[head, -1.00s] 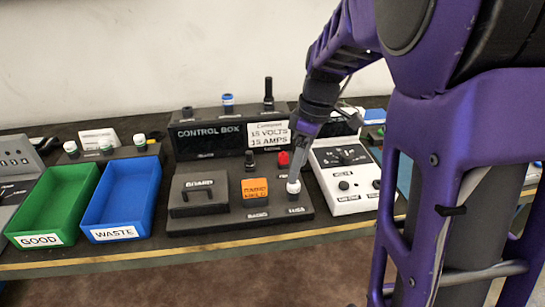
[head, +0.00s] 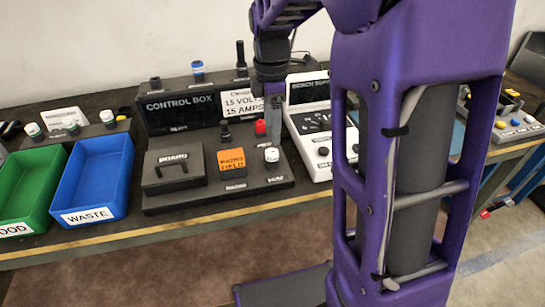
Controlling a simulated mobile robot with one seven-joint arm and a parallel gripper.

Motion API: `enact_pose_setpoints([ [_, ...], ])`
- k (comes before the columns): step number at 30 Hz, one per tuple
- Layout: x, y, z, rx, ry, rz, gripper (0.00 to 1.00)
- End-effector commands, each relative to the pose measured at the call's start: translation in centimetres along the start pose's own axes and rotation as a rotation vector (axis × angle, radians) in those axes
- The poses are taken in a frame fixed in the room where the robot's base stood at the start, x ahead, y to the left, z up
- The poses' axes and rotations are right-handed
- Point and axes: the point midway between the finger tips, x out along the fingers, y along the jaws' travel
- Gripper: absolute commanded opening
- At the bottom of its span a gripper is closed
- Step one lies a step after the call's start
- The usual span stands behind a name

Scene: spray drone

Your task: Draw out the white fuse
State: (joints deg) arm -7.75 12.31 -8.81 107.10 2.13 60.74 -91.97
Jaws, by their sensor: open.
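The white fuse (head: 271,155) is a short white-capped piece standing upright at the front right of the dark board (head: 215,195). A small gap shows between the fingertips and the fuse's cap. The foot of the fuse is hidden by its cap.
An orange block (head: 232,163), a red knob (head: 260,127) and a black knob (head: 225,131) stand close by on the board. The control box (head: 180,112) is behind. The blue WASTE bin (head: 95,180) and green bin (head: 28,185) at left look empty.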

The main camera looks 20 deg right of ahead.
Motion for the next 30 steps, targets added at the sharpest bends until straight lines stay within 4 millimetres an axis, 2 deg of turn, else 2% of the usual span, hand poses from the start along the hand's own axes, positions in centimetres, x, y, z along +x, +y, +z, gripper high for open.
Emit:
enact_pose_setpoints([
  [1, 1.0, 0.0, 0.0, 0.000, 0.000, -0.001, 0.72],
  [14, 6.8, 0.0, 0.0, 0.001, 0.001, -0.001, 0.72],
  [20, 8.0, 0.0, 0.0, 0.002, 0.000, -0.002, 0.72],
  [30, 8.0, 0.0, 0.0, 0.001, 0.000, 0.000, 0.72],
])
